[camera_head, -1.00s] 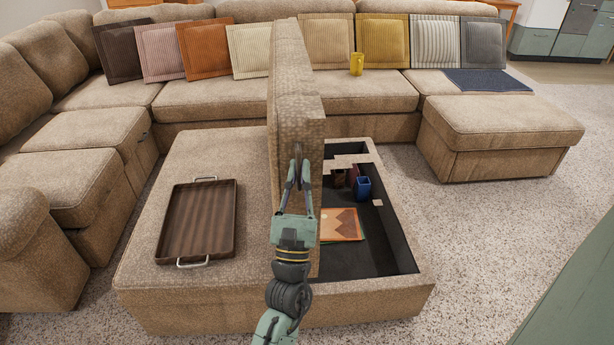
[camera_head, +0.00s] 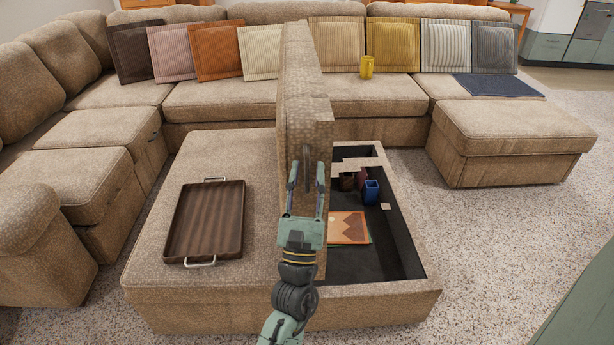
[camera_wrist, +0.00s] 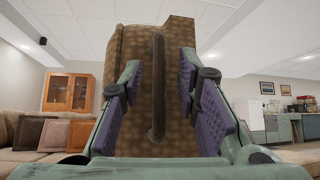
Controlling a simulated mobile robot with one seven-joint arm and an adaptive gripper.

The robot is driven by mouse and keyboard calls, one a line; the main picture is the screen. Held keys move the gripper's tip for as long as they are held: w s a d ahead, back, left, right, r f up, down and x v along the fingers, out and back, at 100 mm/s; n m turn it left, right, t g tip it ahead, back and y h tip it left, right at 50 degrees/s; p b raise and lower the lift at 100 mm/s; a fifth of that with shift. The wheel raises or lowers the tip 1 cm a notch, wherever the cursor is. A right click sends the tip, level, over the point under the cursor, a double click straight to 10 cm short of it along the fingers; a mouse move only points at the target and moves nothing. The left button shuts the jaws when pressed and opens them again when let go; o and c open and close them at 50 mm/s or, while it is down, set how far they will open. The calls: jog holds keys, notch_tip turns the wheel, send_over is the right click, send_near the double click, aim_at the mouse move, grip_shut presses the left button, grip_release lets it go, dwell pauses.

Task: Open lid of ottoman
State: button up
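The beige ottoman (camera_head: 385,300) stands in front of the sofa. Its hinged lid (camera_head: 302,75) stands about upright in the head view, with the right-hand compartment (camera_head: 395,255) uncovered. The lid fills the middle of the wrist view (camera_wrist: 175,50), with a dark bar handle (camera_wrist: 157,95) running vertically on it. My gripper (camera_head: 306,165) is at the lid's near face. Its fingers are spread on either side of the handle, with a visible gap on both sides in the wrist view. It holds nothing.
A brown tray (camera_head: 205,222) lies on the ottoman's closed left half. A blue container (camera_head: 371,191) and an orange flat item (camera_head: 348,227) lie inside the compartment. Carpet (camera_head: 490,240) is clear at right.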

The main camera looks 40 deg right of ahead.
jog(key=v, duration=1.2)
